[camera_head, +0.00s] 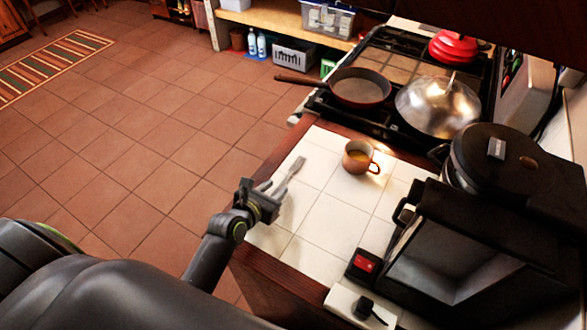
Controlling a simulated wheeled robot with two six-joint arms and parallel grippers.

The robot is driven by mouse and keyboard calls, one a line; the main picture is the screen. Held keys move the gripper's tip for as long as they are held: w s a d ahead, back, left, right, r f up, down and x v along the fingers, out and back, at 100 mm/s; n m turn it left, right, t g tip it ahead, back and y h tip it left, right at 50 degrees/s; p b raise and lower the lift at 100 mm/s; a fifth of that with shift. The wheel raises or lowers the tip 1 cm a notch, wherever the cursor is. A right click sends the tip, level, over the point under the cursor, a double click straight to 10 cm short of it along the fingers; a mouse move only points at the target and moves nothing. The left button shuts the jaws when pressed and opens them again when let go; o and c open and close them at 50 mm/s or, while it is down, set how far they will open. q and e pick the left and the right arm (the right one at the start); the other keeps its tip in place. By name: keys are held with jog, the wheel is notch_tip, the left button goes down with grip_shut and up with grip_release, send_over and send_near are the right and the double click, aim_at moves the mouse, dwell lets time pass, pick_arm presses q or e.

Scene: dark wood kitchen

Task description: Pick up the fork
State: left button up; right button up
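A silver fork (291,172) shows at the left edge of the white tiled counter (326,222), with its tines pointing up and to the right in the picture. My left gripper (268,195) is at the handle end of the fork and hides that end. I cannot tell whether its fingers are closed on the handle, or whether the fork lies on the tiles or is just above them. My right gripper is not in view.
A brown mug (358,157) with a yellowish drink stands behind the fork. A black coffee machine (470,240) fills the right side. Behind are a stove with a frying pan (360,87) and a domed metal lid (439,104). Tiles between fork and machine are clear.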

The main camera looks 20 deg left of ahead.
aim_at(287, 178)
pick_arm(q)
jog(key=shift+x, duration=1.25)
jog(key=shift+s, duration=0.1)
grip_shut()
jog(key=shift+r, duration=0.1)
